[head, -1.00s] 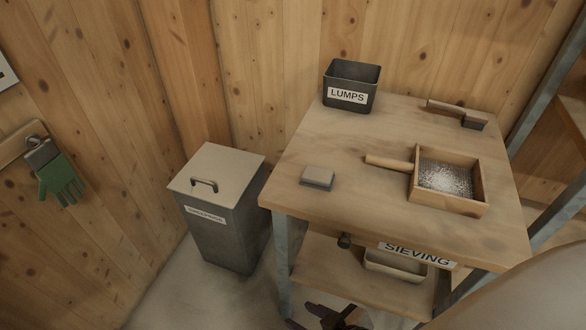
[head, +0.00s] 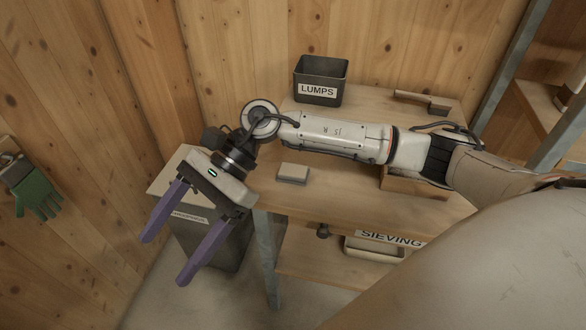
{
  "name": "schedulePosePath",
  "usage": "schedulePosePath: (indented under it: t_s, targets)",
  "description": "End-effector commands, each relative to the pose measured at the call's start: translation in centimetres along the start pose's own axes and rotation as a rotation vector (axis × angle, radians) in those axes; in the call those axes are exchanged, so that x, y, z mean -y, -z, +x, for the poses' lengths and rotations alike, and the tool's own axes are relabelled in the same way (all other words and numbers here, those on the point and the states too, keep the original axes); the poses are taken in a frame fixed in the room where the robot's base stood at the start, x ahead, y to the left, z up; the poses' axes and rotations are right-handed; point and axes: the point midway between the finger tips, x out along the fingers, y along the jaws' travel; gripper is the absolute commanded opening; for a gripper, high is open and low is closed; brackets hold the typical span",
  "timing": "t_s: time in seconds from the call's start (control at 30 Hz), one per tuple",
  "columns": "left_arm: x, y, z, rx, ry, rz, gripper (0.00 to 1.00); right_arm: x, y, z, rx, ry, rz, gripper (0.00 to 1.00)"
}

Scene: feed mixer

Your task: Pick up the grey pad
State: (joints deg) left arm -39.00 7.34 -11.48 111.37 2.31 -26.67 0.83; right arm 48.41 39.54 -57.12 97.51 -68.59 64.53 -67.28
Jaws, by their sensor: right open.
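The grey pad (head: 293,173) is a small block with a lighter top. It lies flat on the wooden bench near its front left corner. My right gripper (head: 167,262) is open and empty, with purple fingers pointing down and to the left. It hangs left of the bench, in front of the lidded bin, apart from the pad. My right forearm passes across the bench behind the pad. My left gripper does not show.
A dark box marked LUMPS (head: 320,80) stands at the bench's back left. A brush (head: 424,101) lies at the back right. The wooden sieve (head: 412,186) is mostly hidden by my arm. A lidded bin (head: 212,243) stands left of the bench (head: 330,205).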

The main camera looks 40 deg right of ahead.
Motion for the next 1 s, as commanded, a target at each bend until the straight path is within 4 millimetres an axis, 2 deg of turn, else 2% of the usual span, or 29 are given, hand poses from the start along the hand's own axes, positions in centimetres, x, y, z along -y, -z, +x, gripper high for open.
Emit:
schedulePosePath:
  t_s: [0.03,0.07,0.1,0.17,0.2,0.3,0.4,0.53,0.73,1.0]
  targets:
    - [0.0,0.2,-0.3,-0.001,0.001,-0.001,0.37,0.8,2.1,-3.2,-0.166,-0.02,-0.119,0.72]
    - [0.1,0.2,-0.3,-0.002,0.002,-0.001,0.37,1.0,3.5,-5.0,-0.262,-0.041,-0.181,0.72]
    - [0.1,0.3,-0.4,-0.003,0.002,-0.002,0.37,1.4,5.2,-7.8,-0.383,-0.071,-0.25,0.72]
    - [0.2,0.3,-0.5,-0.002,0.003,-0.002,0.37,1.8,7.3,-12.1,-0.549,-0.117,-0.328,0.72]
    - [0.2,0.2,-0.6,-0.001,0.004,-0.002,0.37,2.0,8.3,-14.9,-0.645,-0.147,-0.364,0.72]
    - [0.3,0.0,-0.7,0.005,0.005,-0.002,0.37,2.1,9.9,-21.2,-0.834,-0.215,-0.412,0.72]
    - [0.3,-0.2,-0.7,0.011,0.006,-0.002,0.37,1.8,10.5,-25.4,-0.948,-0.263,-0.423,0.72]
    - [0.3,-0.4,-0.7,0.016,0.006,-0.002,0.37,1.5,11.3,-27.3,-1.008,-0.293,-0.424,0.72]
    - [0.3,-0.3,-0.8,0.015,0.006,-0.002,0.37,1.2,13.9,-26.0,-1.011,-0.297,-0.423,0.72]
    - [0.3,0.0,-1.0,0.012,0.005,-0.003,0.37,1.1,15.9,-24.8,-1.009,-0.295,-0.423,0.72]
